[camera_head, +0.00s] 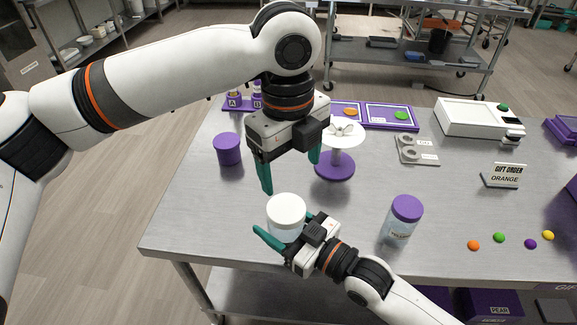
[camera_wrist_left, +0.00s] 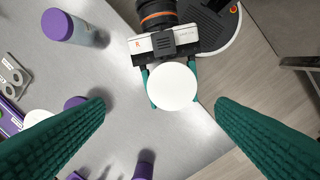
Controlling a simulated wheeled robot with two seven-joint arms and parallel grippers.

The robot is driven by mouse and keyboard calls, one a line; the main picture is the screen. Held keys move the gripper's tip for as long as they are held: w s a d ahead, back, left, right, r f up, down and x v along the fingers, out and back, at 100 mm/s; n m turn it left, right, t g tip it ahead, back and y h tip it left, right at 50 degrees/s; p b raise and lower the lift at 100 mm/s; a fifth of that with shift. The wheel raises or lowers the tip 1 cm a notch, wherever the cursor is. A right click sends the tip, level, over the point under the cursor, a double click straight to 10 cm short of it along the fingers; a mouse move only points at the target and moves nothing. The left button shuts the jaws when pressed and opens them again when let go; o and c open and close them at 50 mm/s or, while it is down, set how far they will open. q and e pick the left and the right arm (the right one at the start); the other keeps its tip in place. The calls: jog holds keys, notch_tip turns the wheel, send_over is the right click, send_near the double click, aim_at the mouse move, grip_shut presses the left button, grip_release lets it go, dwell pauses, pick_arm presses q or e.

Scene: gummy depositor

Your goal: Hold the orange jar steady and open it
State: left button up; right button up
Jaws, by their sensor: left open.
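A clear jar (camera_head: 284,229) with a white lid (camera_head: 286,209) stands upright near the table's front edge; no label or contents show that mark it as orange. My right gripper (camera_head: 282,228) has its green fingers on both sides of the jar, below the lid. The left wrist view shows the same white lid (camera_wrist_left: 172,86) between the right gripper's fingers. My left gripper (camera_head: 290,174) is open and empty, pointing down above and slightly behind the lid. In its wrist view, the lid lies between the left fingers, beyond their tips.
A purple-lidded jar (camera_head: 402,220) stands right of my right gripper. Behind are a purple cylinder (camera_head: 228,149) and a white-topped purple stand (camera_head: 335,168). A sign (camera_head: 503,175) reads "GIFT ORDER ORANGE". Several coloured gummies lie at the right front. The table's left front is clear.

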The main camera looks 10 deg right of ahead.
aim_at(289, 205)
pick_arm(q)
jog(key=shift+s+a+f+y, duration=0.2)
jog(key=shift+s+a+y, duration=0.05)
jog(key=shift+s+y, duration=0.1)
jog(key=shift+s+f, duration=0.1)
jog(key=shift+f, duration=3.85)
jog(key=c, duration=1)
jog(key=shift+n, duration=1.2)
jog(key=n, duration=0.4)
jog(key=shift+d, duration=0.1)
jog(key=n, duration=0.6)
jog(key=shift+w+r, duration=0.1)
jog(key=shift+w, duration=0.2)
pick_arm(e)
jog(key=shift+s+a, duration=0.1)
